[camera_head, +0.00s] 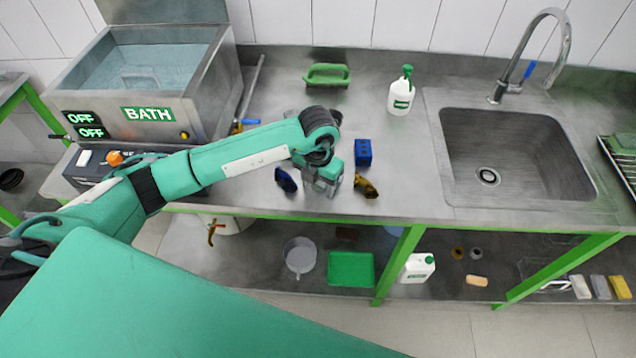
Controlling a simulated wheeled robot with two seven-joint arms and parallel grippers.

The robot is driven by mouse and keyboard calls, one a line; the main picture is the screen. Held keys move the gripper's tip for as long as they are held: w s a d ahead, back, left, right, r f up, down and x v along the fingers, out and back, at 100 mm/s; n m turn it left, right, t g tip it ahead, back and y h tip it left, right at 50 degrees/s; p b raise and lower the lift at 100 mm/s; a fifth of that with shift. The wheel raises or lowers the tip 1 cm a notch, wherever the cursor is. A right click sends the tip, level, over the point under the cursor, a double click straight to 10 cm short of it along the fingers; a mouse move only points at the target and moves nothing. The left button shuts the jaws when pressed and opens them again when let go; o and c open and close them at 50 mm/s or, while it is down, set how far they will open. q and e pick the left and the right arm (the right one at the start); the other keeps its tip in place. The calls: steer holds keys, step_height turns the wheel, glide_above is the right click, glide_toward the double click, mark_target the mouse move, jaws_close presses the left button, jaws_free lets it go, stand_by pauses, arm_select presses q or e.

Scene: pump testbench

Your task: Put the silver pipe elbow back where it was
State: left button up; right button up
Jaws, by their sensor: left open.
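My left gripper (322,184) is open and points down at the steel worktop near its front edge, between a dark blue fitting (285,180) on its left and a brass-coloured fitting (366,186) on its right. I cannot make out the silver pipe elbow for certain. Grey metal shows at the fingers, but I cannot tell elbow from gripper there, and the wrist and hand hide the worktop beneath. A blue block (363,152) stands just right of the hand. My right gripper is out of view.
The BATH tank (150,112) stands at the left. The sink (515,150) is at the right. Worktop between the blue block and sink is clear.

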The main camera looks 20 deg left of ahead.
mark_target(319, 184)
arm_select(q)
steer(key=shift+r, duration=0.4)
step_height(319, 184, up, 12)
steer(key=b, duration=0.3)
steer(key=shift+f, duration=0.2)
steer(key=shift+d+f, duration=0.1)
